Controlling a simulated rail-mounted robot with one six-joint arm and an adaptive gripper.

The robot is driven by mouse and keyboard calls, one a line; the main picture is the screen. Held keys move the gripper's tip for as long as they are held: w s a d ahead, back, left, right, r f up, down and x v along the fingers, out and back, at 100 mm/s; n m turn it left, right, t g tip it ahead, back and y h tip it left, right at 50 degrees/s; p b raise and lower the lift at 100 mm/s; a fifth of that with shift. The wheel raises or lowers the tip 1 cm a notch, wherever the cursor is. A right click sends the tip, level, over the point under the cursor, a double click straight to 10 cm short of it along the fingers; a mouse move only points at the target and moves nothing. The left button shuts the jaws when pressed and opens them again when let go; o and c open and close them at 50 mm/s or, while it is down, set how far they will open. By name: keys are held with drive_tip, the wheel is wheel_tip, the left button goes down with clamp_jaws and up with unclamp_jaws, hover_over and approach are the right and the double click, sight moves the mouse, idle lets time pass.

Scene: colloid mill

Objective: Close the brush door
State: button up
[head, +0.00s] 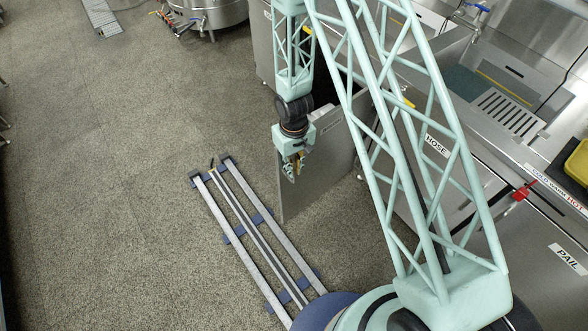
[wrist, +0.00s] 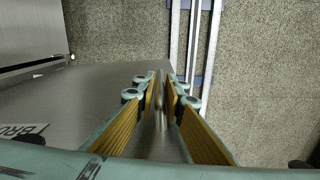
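The brush door (head: 318,165) is a grey steel panel standing open, swung out from the cabinet front over the floor. In the wrist view the door face (wrist: 75,105) fills the left and middle, with the start of a "BRU" label (wrist: 22,132) partly cut off. My gripper (head: 293,165) is at the upper part of the door near its free edge, pointing down. In the wrist view its yellow-padded fingers (wrist: 161,88) stand on either side of a thin silver handle (wrist: 160,105). The gap at the tips is narrow; whether the pads press on the handle is unclear.
Floor rails (head: 255,235) with blue cross-pieces lie left of the door, close to its lower free edge. Open speckled floor (head: 120,190) spreads further left. Cabinets labelled HOSE (head: 437,146) and PAIL (head: 567,258) and a sink stand on the right. A steel vessel (head: 208,12) is at the back.

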clamp_jaws()
drive_tip(key=shift+w+a, duration=0.1)
drive_tip(key=shift+w, duration=0.05)
